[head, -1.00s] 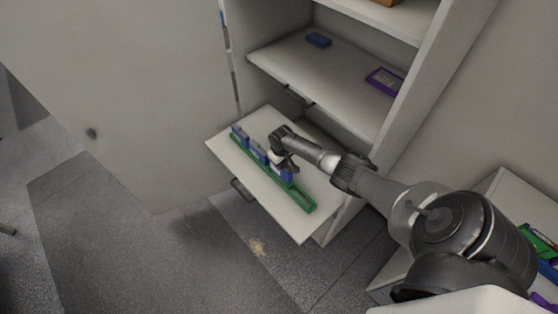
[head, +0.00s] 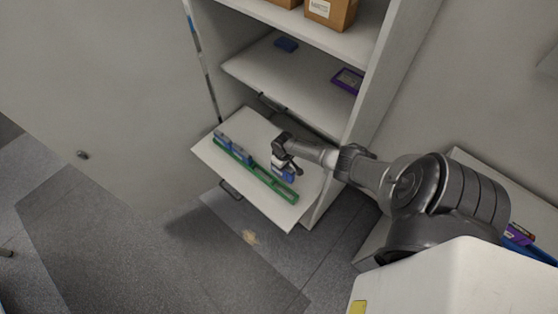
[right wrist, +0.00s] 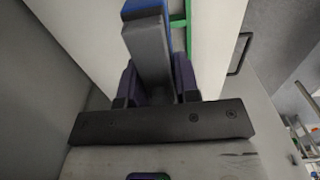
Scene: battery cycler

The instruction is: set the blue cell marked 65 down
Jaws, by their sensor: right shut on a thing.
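My right gripper (head: 282,160) points down over the pull-out shelf and is shut on a blue and grey cell (head: 284,174). In the right wrist view, the cell (right wrist: 150,48) stands out between the two fingers (right wrist: 155,82). No number can be read on it. In the head view it is on the cabinet side of the green rack (head: 262,176), near the rack's right half. Whether it touches the shelf or rack cannot be told. Two other blue cells (head: 222,138) (head: 242,155) stand in the rack's left half. My left gripper is not in view.
The white pull-out shelf (head: 205,152) has bare room around the rack. Above it, a cabinet shelf (head: 300,75) holds a blue item (head: 286,44) and a purple tray (head: 348,80). Cardboard boxes (head: 332,12) stand higher. The cabinet's side wall (head: 378,70) is right of the gripper.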

